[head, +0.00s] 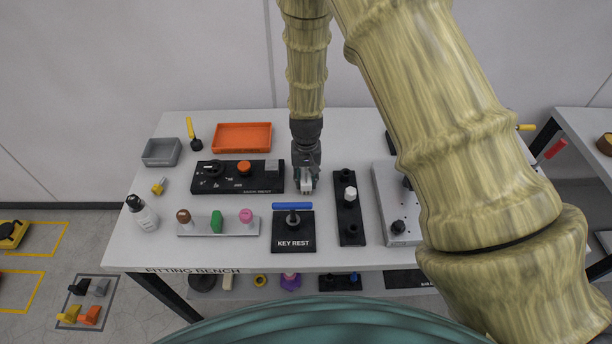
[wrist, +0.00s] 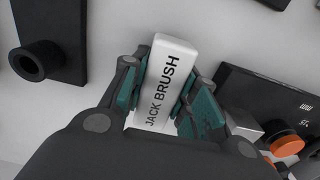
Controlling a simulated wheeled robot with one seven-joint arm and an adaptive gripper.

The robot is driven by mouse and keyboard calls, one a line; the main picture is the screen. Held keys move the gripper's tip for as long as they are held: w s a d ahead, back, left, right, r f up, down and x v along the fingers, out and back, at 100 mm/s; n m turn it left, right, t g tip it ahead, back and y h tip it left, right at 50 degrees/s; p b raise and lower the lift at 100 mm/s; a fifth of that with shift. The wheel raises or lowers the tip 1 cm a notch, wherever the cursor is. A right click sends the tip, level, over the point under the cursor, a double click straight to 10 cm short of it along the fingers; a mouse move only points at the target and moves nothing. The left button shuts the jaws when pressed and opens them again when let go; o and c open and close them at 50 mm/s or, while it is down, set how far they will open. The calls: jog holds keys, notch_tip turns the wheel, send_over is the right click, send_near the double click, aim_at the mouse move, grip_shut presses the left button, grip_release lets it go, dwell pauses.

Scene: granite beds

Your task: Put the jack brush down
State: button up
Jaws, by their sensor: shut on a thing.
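The jack brush (wrist: 165,82) is a white block with "JACK BRUSH" in black letters on its face. In the wrist view it sits between the teal pads of my gripper (wrist: 168,105), which is shut on it. The jack brush shows there only as a small pale piece (head: 306,186) at the fingertips. I cannot tell whether it touches the bench.
The key rest (head: 293,243), a blue bar (head: 292,206) and a black socket strip (head: 350,222) are in front and right. An orange tray (head: 242,136) and grey bin (head: 161,152) stand behind.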

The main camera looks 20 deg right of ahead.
aim_at(306, 174)
jog(key=shift+f, duration=0.15)
jog(key=o, duration=1.1)
notch_tip(306, 174, up, 12)
jog(key=b, duration=0.4)
dwell(0.6)
